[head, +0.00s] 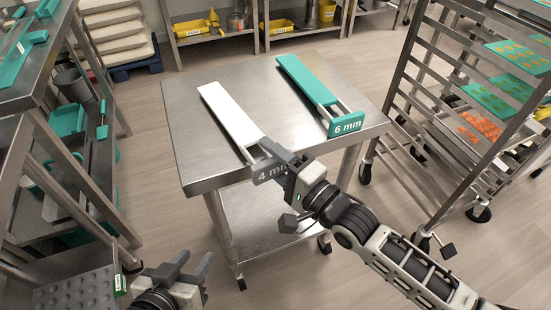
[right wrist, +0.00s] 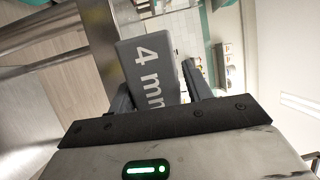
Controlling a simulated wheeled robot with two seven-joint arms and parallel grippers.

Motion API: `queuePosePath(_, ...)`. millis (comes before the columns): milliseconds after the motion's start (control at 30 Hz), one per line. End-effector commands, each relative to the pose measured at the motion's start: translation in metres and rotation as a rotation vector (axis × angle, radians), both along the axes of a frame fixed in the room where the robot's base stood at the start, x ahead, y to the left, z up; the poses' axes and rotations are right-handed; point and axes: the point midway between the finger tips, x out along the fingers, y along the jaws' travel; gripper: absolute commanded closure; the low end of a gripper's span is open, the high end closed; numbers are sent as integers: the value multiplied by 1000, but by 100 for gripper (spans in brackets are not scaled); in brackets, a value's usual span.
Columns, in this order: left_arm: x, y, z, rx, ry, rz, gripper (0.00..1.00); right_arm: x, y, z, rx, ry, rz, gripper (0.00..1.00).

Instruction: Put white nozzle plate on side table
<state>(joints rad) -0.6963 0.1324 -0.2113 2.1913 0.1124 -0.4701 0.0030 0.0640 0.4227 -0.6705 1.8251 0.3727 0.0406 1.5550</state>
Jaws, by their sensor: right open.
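The white nozzle plate (head: 232,116) lies flat on the steel side table (head: 200,160), along its left part. Its grey end tag, marked "4 mm" (head: 268,171), is at the table's front edge. My right gripper (head: 280,157) is at this tag and partly covers it. In the right wrist view the tag (right wrist: 150,72) stands between the two fingers, which are open. My left gripper (head: 190,266) is low at the bottom left, away from the table, with its fingers apart and nothing between them.
A teal plate with a "6 mm" tag (head: 308,84) lies to the right on the same table. A wheeled rack (head: 440,120) with gummy trays stands at the right. Steel shelving with teal items (head: 68,121) stands at the left. Bare tabletop shows between the plates.

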Motion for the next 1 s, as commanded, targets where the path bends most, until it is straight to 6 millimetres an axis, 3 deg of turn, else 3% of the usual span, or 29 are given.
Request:
queuePosePath(33,0,0,-1,0,-1,0,64,-4,0,-20,-26,46,3,33)
queuePosePath(333,1,0,-1,0,-1,0,64,-15,-11,-22,-29,47,3,33)
queuePosePath(800,1,0,-2,-2,-1,0,64,-95,-80,-15,-9,13,2,33)
queuePosePath(1000,1,-1,-1,-3,-1,0,64,-116,-99,-13,-3,2,1,33)
